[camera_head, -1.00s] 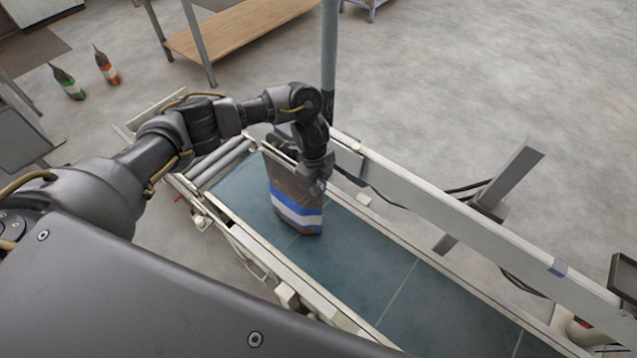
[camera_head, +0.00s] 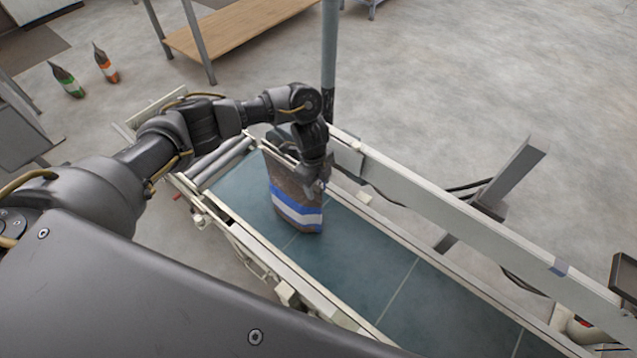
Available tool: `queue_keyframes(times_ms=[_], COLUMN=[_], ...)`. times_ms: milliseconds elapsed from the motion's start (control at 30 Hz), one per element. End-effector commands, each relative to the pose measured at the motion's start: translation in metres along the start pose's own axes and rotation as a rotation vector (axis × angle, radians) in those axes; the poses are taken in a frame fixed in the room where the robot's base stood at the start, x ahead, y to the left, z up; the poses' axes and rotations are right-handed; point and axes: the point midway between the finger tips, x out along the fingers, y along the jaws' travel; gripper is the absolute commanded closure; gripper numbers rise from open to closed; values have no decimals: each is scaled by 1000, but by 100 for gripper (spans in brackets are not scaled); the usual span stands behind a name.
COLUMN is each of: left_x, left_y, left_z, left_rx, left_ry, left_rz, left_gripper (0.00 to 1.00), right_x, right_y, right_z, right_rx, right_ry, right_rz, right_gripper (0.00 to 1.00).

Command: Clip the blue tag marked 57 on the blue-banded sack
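The blue-banded sack (camera_head: 296,212) stands upright on the conveyor belt. It is dark brown with a blue and white band around its lower part. My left gripper (camera_head: 317,187) is at the sack's upper right side, pointing down, and hides part of its top. Its fingers are small and dark here, so I cannot tell whether they are open or shut, or whether they touch the sack. I cannot make out the blue tag marked 57. My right gripper is out of view.
The teal belt (camera_head: 375,272) is clear to the right of the sack. A long pale rail (camera_head: 450,221) runs along its far side, with a grey post (camera_head: 329,60) behind.

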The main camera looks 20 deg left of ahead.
Motion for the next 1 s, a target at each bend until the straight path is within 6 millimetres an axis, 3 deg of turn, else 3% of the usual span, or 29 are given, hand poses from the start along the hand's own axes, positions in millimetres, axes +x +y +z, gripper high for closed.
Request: queue_keyframes(times_ms=[267, 733, 1000], left_x=[-6, -88, -109], left_y=[-2, -1, 0], left_z=[-1, 0, 0], left_rx=[1, 3, 0], left_ry=[1, -1, 0], left_rz=[-4, -5, -2], left_gripper=[46, 46, 46], right_x=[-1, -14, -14], right_y=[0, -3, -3], right_z=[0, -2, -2], right_rx=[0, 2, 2], right_ry=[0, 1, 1], right_rz=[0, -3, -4], right_gripper=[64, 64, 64])
